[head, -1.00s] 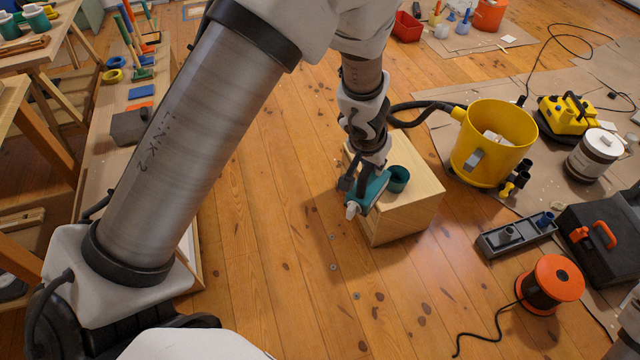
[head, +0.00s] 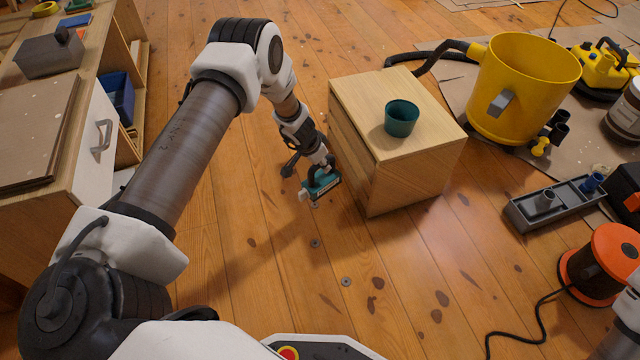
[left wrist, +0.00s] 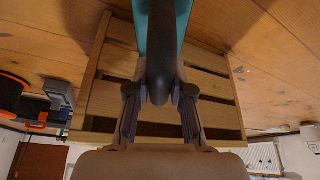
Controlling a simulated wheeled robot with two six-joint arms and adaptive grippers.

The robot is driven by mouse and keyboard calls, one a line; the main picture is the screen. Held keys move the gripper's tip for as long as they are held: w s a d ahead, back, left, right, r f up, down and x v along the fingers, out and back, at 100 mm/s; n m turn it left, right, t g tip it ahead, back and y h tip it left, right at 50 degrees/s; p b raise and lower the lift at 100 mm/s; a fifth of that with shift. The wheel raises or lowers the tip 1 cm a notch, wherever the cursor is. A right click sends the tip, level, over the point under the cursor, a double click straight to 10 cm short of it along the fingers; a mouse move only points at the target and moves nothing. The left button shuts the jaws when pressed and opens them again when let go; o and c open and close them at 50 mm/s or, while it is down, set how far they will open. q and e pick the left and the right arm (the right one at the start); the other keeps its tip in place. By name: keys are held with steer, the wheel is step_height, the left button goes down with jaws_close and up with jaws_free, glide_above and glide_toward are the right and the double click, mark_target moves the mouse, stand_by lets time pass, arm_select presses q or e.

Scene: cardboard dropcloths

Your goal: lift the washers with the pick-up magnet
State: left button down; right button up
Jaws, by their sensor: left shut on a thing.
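The pick-up magnet (head: 324,184) is a teal bar with a dark handle. My left gripper (head: 320,166) is shut on that handle and holds the magnet low over the floor, left of the wooden box. In the left wrist view the dark handle (left wrist: 162,80) sits between the two fingers (left wrist: 161,100), with the teal body beyond. One small grey washer (head: 315,243) and another washer (head: 346,281) lie flat on the floorboards in front of the magnet. A third small grey spot (head: 314,205) shows just below the magnet; I cannot tell whether it touches. My right gripper is out of view.
The wooden box (head: 395,185) stands close right of the magnet, with a teal cup (head: 402,120) on top. A yellow bucket (head: 530,90) with a hose, a grey tray (head: 530,212) and an orange cable reel (head: 605,255) are to the right.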

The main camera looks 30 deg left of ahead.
arm_select(q)
steer(key=a+f, duration=0.1)
steer(key=f, duration=0.1)
steer(key=a+f+b, duration=0.1)
steer(key=f, duration=0.3)
steer(key=shift+w+a+b, duration=0.3)
steer(key=shift+a+b, duration=0.1)
steer(key=shift+a+r, duration=0.15)
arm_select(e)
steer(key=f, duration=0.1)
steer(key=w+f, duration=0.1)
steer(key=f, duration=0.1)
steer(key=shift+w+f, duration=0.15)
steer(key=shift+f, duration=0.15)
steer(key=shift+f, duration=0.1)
arm_select(q)
step_height(320, 180, down, 7)
steer(key=b, duration=0.9)
steer(key=shift+b, duration=0.4)
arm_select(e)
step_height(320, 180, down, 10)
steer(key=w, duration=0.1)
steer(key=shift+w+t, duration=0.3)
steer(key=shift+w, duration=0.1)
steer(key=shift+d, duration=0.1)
